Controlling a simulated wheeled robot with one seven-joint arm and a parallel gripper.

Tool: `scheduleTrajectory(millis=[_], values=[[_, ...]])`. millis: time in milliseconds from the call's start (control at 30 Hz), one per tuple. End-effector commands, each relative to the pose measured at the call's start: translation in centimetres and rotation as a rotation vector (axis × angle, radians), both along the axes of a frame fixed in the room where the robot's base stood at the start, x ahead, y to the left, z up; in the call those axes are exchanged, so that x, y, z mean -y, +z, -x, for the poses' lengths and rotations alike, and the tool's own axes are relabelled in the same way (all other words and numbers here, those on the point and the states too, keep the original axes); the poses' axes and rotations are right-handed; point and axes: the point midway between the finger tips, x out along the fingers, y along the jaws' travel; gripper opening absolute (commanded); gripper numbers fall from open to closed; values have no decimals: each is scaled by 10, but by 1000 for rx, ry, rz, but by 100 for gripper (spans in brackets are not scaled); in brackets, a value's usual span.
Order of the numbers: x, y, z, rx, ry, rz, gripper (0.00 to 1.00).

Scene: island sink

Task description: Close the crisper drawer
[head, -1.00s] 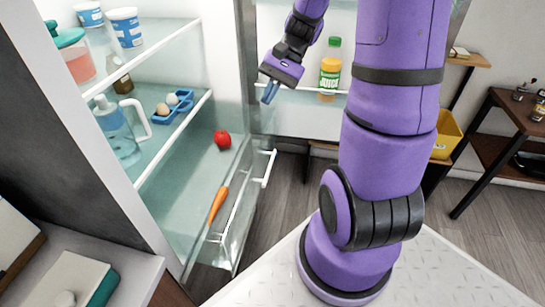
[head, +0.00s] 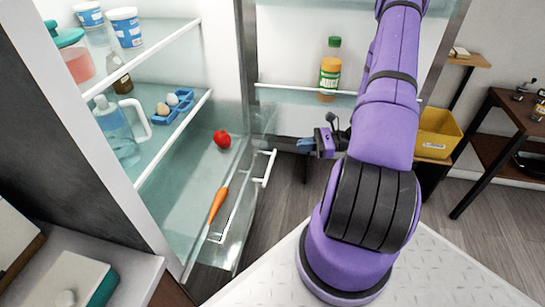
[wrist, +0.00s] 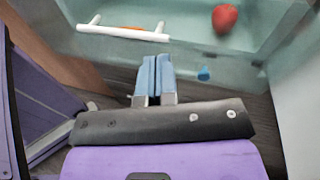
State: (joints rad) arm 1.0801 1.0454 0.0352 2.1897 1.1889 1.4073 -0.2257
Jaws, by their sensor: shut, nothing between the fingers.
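The crisper drawer (head: 243,238) is a clear box low in the open fridge, and it sticks out past the shelf edge. White handles (head: 265,168) show on its front side. In the wrist view my blue fingertips (wrist: 156,62) are together, just below the white handle (wrist: 122,31) in the picture.
The fridge door stands open at the back, with a juice bottle (head: 330,70) on its rack (head: 290,89). Shelves above hold a pitcher (head: 118,130) and a blue egg tray (head: 173,115). A counter (head: 125,275) is at the lower left. A yellow bin (head: 437,132) stands right.

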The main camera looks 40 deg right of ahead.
Motion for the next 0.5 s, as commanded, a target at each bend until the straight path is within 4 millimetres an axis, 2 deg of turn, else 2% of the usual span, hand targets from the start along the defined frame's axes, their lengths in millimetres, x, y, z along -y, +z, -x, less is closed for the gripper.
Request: scheduleTrajectory(millis=[33,200,333,500], values=[[5,-16,7,-9,-55,-41,0],[15,-53,21,-25,-199,-132,0],[19,-68,27,-31,-260,-167,0],[18,-74,25,-32,-282,-180,0]])
